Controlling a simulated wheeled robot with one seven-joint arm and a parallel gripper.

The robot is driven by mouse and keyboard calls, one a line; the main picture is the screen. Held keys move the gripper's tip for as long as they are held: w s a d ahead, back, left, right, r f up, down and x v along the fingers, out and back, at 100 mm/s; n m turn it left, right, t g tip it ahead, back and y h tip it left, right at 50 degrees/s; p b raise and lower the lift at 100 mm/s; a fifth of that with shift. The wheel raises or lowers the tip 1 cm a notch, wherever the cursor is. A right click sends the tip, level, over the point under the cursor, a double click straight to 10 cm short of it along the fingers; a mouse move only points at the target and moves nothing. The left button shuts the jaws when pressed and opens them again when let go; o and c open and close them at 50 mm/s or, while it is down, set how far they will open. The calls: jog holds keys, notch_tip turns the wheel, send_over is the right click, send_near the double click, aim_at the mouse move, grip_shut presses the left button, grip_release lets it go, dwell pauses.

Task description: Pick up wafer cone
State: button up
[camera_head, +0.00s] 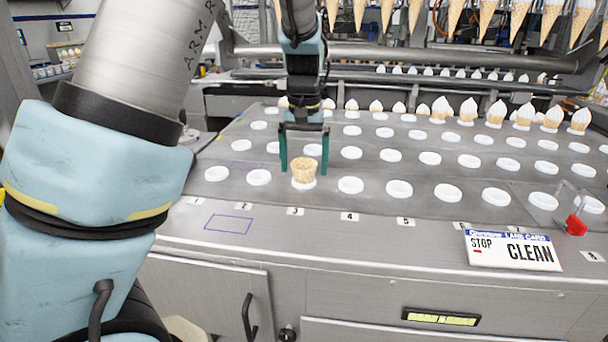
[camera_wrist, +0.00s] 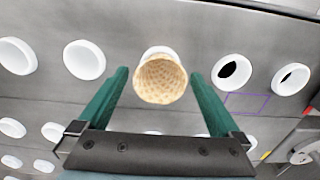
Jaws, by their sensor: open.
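A tan wafer cone (camera_head: 305,171) stands in a white ring holder in the front row, above the label 3. In the wrist view the wafer cone (camera_wrist: 161,79) shows its open round mouth, with the white ring behind it. My gripper (camera_head: 304,170) is above the table with its two green fingers pointing down, one on each side of the cone. In the wrist view my gripper (camera_wrist: 160,85) is open, with a gap between each finger and the cone. The cone's lower part is hidden in its holder.
Rows of empty white rings (camera_head: 351,185) cover the metal table. Filled cones (camera_head: 496,114) stand along the back rows, and more cones (camera_head: 487,18) hang overhead. A "STOP CLEAN" card (camera_head: 512,250) and a red clip (camera_head: 576,225) are at the front right.

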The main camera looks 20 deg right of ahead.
jog(key=shift+f, duration=0.7)
jog(key=c, duration=0.7)
jog(key=shift+c, duration=0.2)
